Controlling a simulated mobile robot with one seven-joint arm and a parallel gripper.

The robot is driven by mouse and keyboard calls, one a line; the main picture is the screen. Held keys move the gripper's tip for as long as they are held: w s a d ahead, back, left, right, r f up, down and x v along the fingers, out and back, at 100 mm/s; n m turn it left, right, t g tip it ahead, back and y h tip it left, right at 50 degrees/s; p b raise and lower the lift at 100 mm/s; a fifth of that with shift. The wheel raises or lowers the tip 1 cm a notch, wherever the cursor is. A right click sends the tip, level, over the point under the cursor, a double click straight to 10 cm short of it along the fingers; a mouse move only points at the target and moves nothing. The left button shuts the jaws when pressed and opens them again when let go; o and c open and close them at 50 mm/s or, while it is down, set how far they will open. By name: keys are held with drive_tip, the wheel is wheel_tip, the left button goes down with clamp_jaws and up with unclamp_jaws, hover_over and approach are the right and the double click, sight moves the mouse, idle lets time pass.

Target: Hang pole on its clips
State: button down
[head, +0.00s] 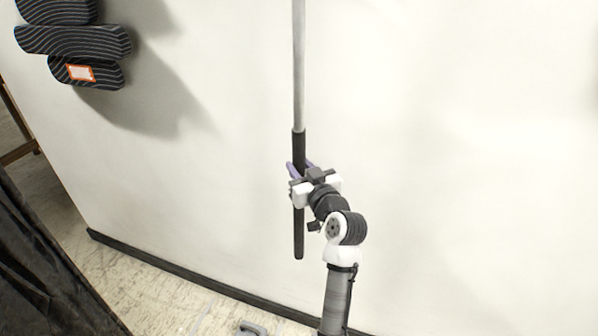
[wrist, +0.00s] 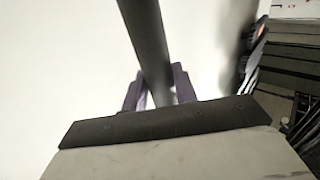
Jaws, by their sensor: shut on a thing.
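The pole (head: 299,75) stands upright in front of the white wall in the head view. It has a grey metal shaft and a black grip at its lower part, and its top runs out of the frame. My gripper (head: 301,168) is shut on the black grip, with purple fingers on either side of it. In the wrist view the dark pole (wrist: 148,40) runs up from between the purple fingers of my gripper (wrist: 160,88). No clips can be made out in either view.
A dark striped relief (head: 75,42) with an orange-edged label is on the wall at upper left. A black cloth (head: 40,265) hangs at lower left. The wall (head: 450,130) around the pole is bare. A dark baseboard (head: 190,280) edges the floor.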

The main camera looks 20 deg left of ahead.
drive_tip(key=shift+f+b, duration=1)
drive_tip(key=shift+f, duration=0.1)
drive_tip(key=c, duration=1)
unclamp_jaws()
drive_tip(key=shift+c, duration=0.2)
drive_tip(key=shift+f, duration=0.1)
drive_tip(key=shift+f, duration=0.1)
